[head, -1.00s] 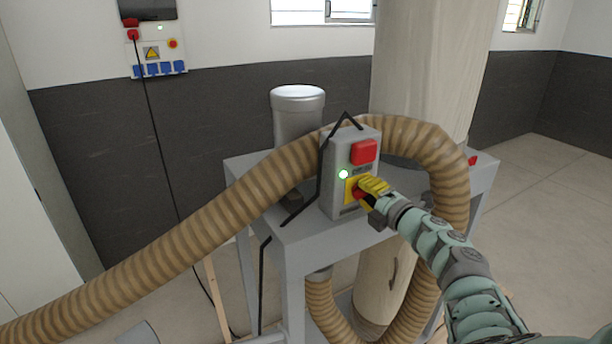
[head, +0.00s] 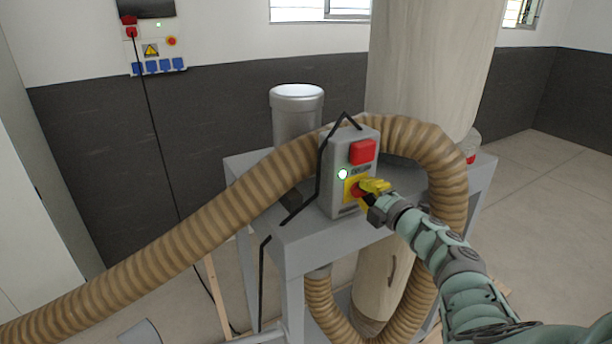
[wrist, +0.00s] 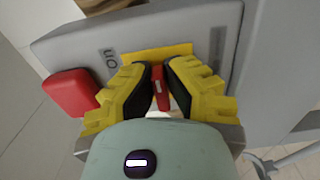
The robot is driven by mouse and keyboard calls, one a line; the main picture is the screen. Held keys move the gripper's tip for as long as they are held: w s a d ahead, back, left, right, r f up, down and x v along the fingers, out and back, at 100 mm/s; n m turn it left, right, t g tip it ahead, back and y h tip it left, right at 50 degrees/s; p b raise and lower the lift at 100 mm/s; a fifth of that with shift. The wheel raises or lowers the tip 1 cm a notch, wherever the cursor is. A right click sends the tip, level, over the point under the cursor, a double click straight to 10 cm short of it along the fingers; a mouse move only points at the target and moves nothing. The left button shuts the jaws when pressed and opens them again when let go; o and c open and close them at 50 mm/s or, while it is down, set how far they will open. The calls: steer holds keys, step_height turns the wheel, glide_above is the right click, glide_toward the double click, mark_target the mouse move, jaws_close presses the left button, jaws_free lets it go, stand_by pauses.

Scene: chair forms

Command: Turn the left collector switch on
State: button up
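The collector switch box (head: 338,190) is a grey housing on the grey collector stand. It has a red rotary knob (head: 356,190) on a yellow plate, which also shows in the wrist view (wrist: 160,86). A round lamp (head: 343,174) beside the plate glows white-green. My gripper (head: 372,187) has yellow fingers and is at the right side of the knob. In the wrist view its fingers (wrist: 158,72) stand apart on either side of the knob, with small gaps visible. The knob's exact angle is hard to tell.
A red button (head: 362,152) sits above the plate. A ribbed brown hose (head: 225,204) loops behind the box and down the right side. A tall pale filter bag (head: 425,75) stands behind. A wall panel with blue sockets (head: 158,68) is at the back left. Floor at right is clear.

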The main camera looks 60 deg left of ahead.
steer(key=o, duration=0.5)
steer(key=shift+s+a, duration=0.2)
steer(key=shift+a, duration=0.05)
steer(key=shift+d, duration=0.15)
steer(key=shift+w+d, duration=0.1)
steer(key=shift+d, duration=0.15)
steer(key=d, duration=0.7)
steer(key=s+d, duration=0.1)
steer(key=d, duration=0.3)
steer(key=shift+d, duration=0.15)
